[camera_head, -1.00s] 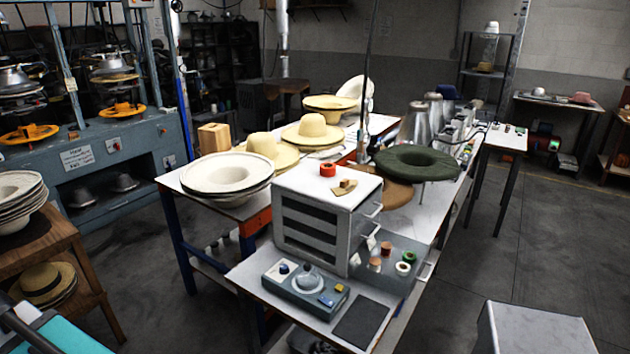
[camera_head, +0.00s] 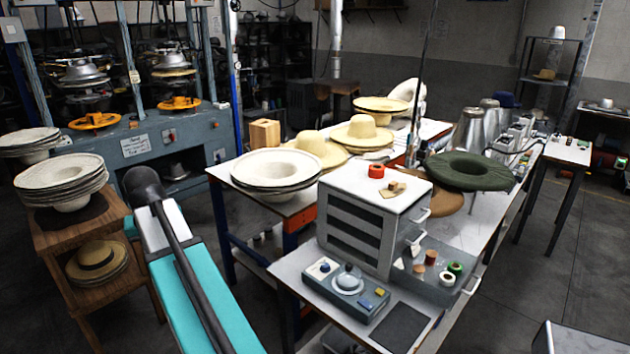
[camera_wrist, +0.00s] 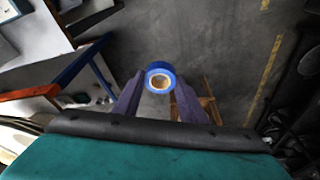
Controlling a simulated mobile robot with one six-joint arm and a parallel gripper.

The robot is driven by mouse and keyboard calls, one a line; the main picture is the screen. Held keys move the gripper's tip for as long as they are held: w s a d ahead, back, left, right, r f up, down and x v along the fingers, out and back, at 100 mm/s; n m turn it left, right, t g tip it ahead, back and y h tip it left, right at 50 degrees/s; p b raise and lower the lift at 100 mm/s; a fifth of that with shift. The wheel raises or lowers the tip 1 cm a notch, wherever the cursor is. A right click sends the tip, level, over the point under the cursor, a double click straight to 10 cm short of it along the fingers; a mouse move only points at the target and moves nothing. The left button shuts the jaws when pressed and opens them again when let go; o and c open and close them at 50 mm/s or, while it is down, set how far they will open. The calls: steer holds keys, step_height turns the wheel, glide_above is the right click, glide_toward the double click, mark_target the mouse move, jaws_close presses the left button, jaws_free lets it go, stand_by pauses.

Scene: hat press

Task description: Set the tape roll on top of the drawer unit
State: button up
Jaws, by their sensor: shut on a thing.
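A blue tape roll (camera_wrist: 160,78) with a tan core shows in the wrist view. My gripper (camera_wrist: 158,84) is shut on it, one dark finger on each side. The drawer unit (camera_head: 350,182) is a white box with dark slots in its front, standing on the worktable in the head view. A red roll (camera_head: 376,171) and small tan pieces (camera_head: 393,189) lie on its top. My gripper and the blue roll cannot be made out in the head view; only my arm shows, well left of the unit.
A control box (camera_head: 347,290) sits in front of the unit. Small spools, one of them green (camera_head: 455,268), lie on a grey box at its right. White hat forms (camera_head: 275,170) and a green hat (camera_head: 468,170) are nearby. The unit's top has bare room at the front left.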

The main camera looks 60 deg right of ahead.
steer(key=s+d+r+m+g, duration=0.1)
steer(key=s+d+r+m, duration=0.15)
steer(key=s+d, duration=0.5)
steer(key=s+d+r+m+h+b, duration=0.1)
steer(key=s+d+r+m, duration=0.2)
steer(key=d, duration=0.8)
steer(key=s+d+r+m+g, duration=0.1)
steer(key=s+d+m, duration=0.2)
steer(key=s+d, duration=0.45)
steer(key=s+d+r+m, duration=0.2)
steer(key=s+d, duration=0.3)
steer(key=s, duration=0.4)
steer(key=s+d+r+m+g+b, duration=0.1)
steer(key=s+d+r+m, duration=0.1)
steer(key=s+d, duration=0.4)
steer(key=s+d+r+m, duration=0.3)
steer(key=s+d, duration=0.2)
steer(key=s, duration=0.6)
steer(key=shift+s+d+m+g, duration=0.3)
steer(key=shift+m+g, duration=0.05)
steer(key=shift+g, duration=0.05)
steer(key=shift+w, duration=0.1)
steer(key=p, duration=0.3)
glide_above(359, 186)
steer(key=shift+d+f, duration=0.1)
steer(key=shift+f, duration=0.55)
